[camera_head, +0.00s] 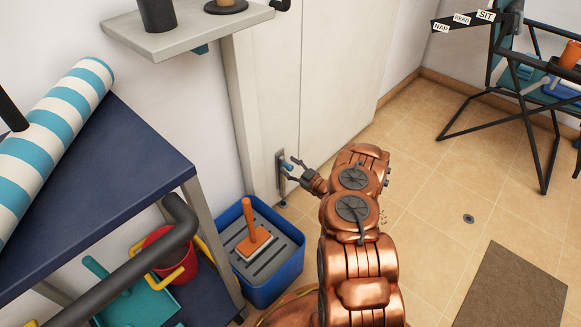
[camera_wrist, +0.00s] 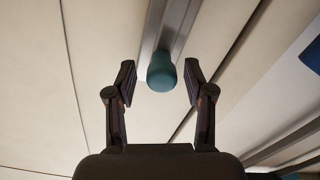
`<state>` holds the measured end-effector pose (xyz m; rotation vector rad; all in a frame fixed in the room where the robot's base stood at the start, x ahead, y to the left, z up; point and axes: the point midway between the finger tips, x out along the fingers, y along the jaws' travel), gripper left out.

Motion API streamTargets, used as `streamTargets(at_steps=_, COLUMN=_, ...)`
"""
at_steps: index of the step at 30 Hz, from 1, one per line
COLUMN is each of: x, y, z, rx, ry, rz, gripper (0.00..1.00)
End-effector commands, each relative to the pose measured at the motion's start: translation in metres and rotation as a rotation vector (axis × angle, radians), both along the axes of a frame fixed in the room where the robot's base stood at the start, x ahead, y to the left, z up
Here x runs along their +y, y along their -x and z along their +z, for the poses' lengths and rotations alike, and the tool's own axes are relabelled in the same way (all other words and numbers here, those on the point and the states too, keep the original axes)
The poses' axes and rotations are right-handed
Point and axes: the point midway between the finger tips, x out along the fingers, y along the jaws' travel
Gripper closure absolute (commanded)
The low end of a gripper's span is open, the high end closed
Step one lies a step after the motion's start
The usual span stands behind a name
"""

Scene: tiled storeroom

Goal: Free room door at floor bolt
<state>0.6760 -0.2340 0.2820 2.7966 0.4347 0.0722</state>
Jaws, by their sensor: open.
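The room door (camera_head: 322,70) is a pale panel in the wall at the top middle of the head view, and it looks closed. The floor bolt (camera_head: 287,166) sits low on the door's left edge, a grey metal strip with a small blue knob. In the wrist view the blue knob (camera_wrist: 161,72) shows on its grey rail, between and slightly beyond the fingertips. My gripper (camera_head: 296,168) is open around the knob's position, its fingers (camera_wrist: 159,82) spread on either side with visible gaps. I cannot tell any contact. The bolt's lower end is partly hidden.
A blue bucket (camera_head: 250,287) with an orange-handled tool stands just left of my arm. A navy-topped trolley (camera_head: 120,170) is at left, and a grey shelf (camera_head: 180,38) juts above. A folding chair (camera_head: 497,100) stands at upper right. A brown mat (camera_head: 512,290) lies on open tiles.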

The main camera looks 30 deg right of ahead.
Motion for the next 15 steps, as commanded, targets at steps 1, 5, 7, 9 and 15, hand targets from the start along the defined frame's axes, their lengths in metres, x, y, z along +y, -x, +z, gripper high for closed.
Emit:
streamTargets(at_steps=1, x=-0.002, y=0.002, z=0.0, rx=0.0, ry=0.0, rz=-0.002, gripper=0.47)
streamTargets(at_steps=5, x=-0.007, y=0.016, z=-0.001, rx=0.002, ry=-0.001, rz=-0.005, gripper=0.47)
streamTargets(at_steps=7, x=-0.01, y=0.027, z=-0.001, rx=0.002, ry=-0.002, rz=-0.006, gripper=0.47)
streamTargets(at_steps=9, x=-0.015, y=0.04, z=-0.001, rx=0.002, ry=-0.004, rz=-0.007, gripper=0.47)
streamTargets(at_steps=15, x=-0.026, y=0.076, z=0.0, rx=0.0, ry=-0.002, rz=-0.006, gripper=0.47)
